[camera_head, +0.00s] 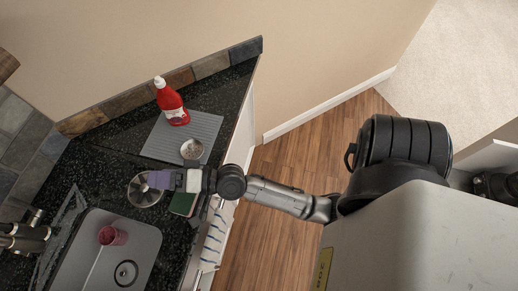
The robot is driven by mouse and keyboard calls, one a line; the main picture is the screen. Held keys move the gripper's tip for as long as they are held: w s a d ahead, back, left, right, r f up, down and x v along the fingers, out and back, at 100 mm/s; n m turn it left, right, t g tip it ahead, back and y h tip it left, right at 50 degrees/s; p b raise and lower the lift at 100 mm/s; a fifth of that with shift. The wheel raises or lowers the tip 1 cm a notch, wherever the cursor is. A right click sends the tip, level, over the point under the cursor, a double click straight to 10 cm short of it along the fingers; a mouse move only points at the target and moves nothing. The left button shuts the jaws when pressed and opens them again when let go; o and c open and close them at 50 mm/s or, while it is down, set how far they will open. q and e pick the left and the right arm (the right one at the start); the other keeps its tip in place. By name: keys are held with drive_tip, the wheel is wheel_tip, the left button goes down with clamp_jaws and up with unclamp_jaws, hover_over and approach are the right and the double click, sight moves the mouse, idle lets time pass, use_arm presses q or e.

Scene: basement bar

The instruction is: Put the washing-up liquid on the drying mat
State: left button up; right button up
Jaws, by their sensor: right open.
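The washing-up liquid is a red bottle (172,104) with a white cap and a pale label. It stands upright with its base on the far part of the grey ribbed drying mat (206,128). My right gripper (158,180) is open and apart from the bottle, nearer the sink than the mat. It is over the counter beside a round metal strainer or bowl (143,196), which it partly covers. Nothing shows held in it. My left gripper is not in view.
A small round bowl (191,149) sits on the mat's near part. A green sponge or cloth (183,204) lies below my gripper. The sink (82,268) holds a red cup (113,236), beside a tap (25,237). A striped towel (215,237) hangs at the counter front. A low stone-tiled ledge (178,78) backs the counter.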

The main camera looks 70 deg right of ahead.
drive_tip(key=s+a+f+n+g, duration=0.2)
drive_tip(key=s+f+n+g, duration=0.4)
drive_tip(key=f, duration=0.2)
drive_tip(key=s+d+f+n+g+h, duration=0.2)
drive_tip(key=s+d+f+g+h, duration=0.1)
drive_tip(key=s, duration=0.5)
drive_tip(key=s+d+f+n+g+h, duration=0.3)
drive_tip(key=s+d+f+g, duration=0.2)
drive_tip(key=s, duration=0.3)
drive_tip(key=shift+s+d+f+n+g, duration=0.15)
drive_tip(key=shift+s+f+n+g, duration=0.2)
drive_tip(key=shift+g, duration=0.35)
